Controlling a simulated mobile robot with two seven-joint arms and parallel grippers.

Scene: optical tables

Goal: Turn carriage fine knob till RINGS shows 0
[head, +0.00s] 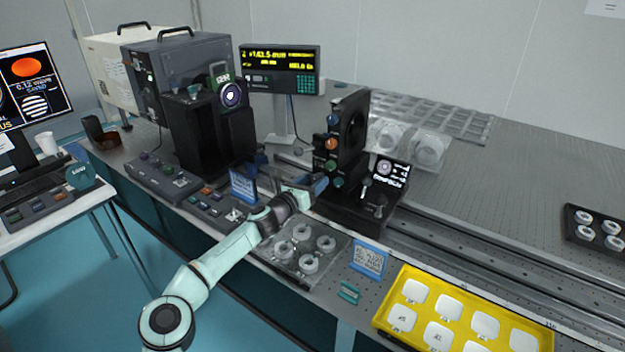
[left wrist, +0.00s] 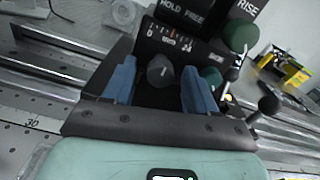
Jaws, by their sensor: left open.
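My left gripper (head: 316,187) is at the front of the black carriage (head: 360,208). In the left wrist view my left gripper (left wrist: 158,84) is open, with one blue finger on each side of a dark grey knob (left wrist: 160,70) with a white mark. I cannot tell whether the fingers touch it, or whether it is the fine knob. A scale panel (left wrist: 172,42) is behind it. A small dark screen (head: 391,170) on the carriage shows a round pattern; its RINGS value is too small to read. My right gripper is in neither view.
Green knobs (left wrist: 240,36) and black ball-ended levers (left wrist: 270,104) crowd the right of the open fingers. A blue sign (head: 369,258) and yellow tray (head: 465,312) stand to the right.

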